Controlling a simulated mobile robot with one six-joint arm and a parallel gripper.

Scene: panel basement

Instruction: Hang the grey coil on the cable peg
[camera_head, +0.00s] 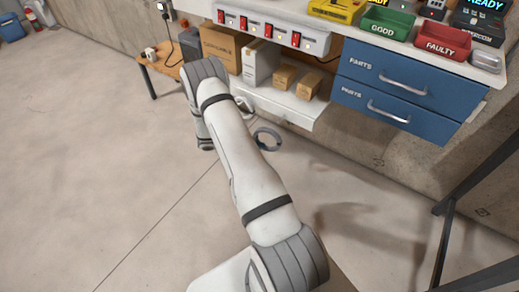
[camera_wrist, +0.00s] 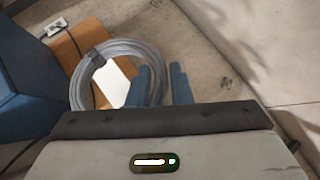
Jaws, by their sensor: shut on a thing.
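The grey coil (camera_wrist: 84,72) is a loose ring of cable with a dark band (camera_wrist: 99,62) on it. In the wrist view my gripper (camera_wrist: 161,85) has its two blue fingers around the coil's right edge, with the ring extending to the left. In the head view the coil (camera_head: 267,138) shows as a small ring beside my arm, in front of the bench's low shelf and above the floor. My arm hides most of my gripper there. I cannot make out the cable peg in either view.
The low white shelf (camera_head: 290,103) holds cardboard boxes (camera_head: 307,85). Blue drawers (camera_head: 395,84) are right of it, under the bench top. A wooden stool (camera_head: 168,62) with a cable stands at the back left. A dark metal frame (camera_head: 446,235) is at the right. The left floor is clear.

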